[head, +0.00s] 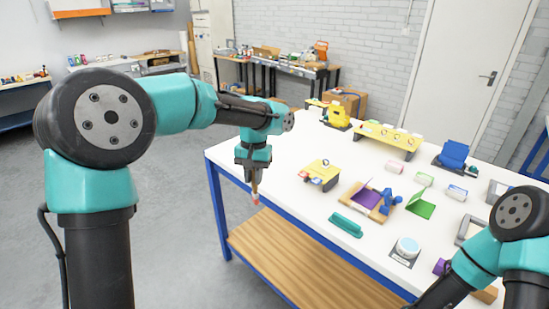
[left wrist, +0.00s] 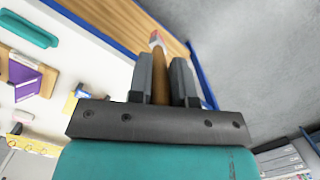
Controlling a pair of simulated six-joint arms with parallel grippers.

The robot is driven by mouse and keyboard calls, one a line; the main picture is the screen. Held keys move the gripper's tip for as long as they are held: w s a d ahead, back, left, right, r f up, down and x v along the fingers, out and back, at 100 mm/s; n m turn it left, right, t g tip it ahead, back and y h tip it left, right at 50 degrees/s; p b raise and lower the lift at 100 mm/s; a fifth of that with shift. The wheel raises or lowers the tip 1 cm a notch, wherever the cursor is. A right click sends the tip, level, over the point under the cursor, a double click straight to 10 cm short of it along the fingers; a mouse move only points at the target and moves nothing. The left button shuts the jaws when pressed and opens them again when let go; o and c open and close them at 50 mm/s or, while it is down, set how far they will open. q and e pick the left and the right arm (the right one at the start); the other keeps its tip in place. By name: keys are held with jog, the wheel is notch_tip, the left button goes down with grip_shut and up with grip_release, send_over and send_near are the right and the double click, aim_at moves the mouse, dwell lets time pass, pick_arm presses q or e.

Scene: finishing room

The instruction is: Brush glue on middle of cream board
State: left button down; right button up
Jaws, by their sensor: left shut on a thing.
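My left gripper (head: 254,176) is shut on a brush (head: 255,191), which hangs tip down off the table's left edge. In the left wrist view the brush (left wrist: 159,70) sits between the two fingers, with a pale and reddish tip. A tan, cream-like board (head: 352,203) lies on the table, partly covered by a purple piece and a blue tool; it also shows in the left wrist view (left wrist: 47,84). My right gripper is out of view.
A teal rest (head: 345,225) lies left of the pot. A yellow block (head: 320,173), a green bent sheet (head: 421,205) and several small blocks occupy the white table (head: 285,150). A wooden shelf (head: 285,262) runs underneath. The table's left end is mostly clear.

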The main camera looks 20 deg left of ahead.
pick_arm(q)
jog(key=s+a+n, duration=0.1)
jog(key=a+n, duration=0.1)
jog(key=a, duration=1.3)
jog(key=s+a+n, duration=0.2)
jog(key=a+n, duration=0.1)
jog(key=a, duration=1.2)
jog(key=s+a+n+h, duration=0.1)
jog(key=s+a+n, duration=0.1)
jog(key=a, duration=1.3)
jog(key=shift+s+f+n, duration=0.25)
jog(key=shift+f+n, duration=0.05)
jog(key=shift+n, duration=0.4)
